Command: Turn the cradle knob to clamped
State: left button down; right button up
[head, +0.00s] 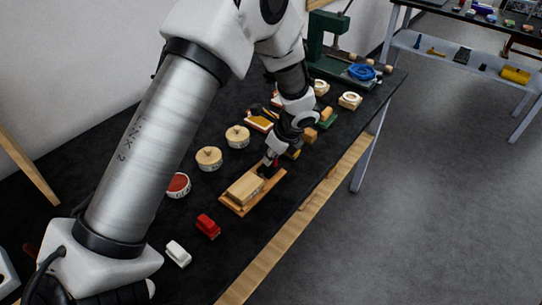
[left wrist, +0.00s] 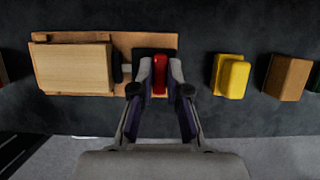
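The cradle is a wooden board (head: 228,204) with a pale wooden block (head: 245,188) lying on it. Both also show at the left of the left wrist view, the board (left wrist: 125,40) and the block (left wrist: 72,68). A red knob (left wrist: 159,75) stands on a dark plate (left wrist: 140,53) at the board's right end. My left gripper (left wrist: 160,70) is over that end, its two fingers close on either side of the knob and seeming to touch it. In the head view my left gripper (head: 267,167) partly hides the knob. My right gripper is not in view.
A yellow piece (left wrist: 232,75) and a brown block (left wrist: 287,77) stand to the right of the board. A red object (head: 207,226) and a white object (head: 177,253) lie nearer. Round lidded pots (head: 208,158) stand behind. A green press (head: 325,45) is at the far end.

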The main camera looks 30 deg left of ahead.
pick_arm(q)
jog(key=shift+f, duration=0.15)
jog(key=shift+s, duration=0.1)
jog(key=shift+n+g+p, duration=0.7)
jog(key=shift+n+p, duration=0.6)
jog(key=shift+n, duration=0.2)
jog(key=n+p, duration=0.1)
jog(key=n, duration=0.1)
jog(key=n+g+p, duration=0.1)
jog(key=n, duration=0.1)
jog(key=shift+n+g+h, duration=0.3)
jog(key=n+g+h+p, duration=0.1)
jog(key=n, duration=0.3)
jog(key=shift+f, duration=0.1)
jog(key=n+h, duration=0.1)
jog(key=n, duration=0.2)
jog(key=n+g+h, duration=0.1)
jog(key=n, duration=0.2)
jog(key=shift+a+p, duration=0.15)
jog(key=shift+p, duration=0.15)
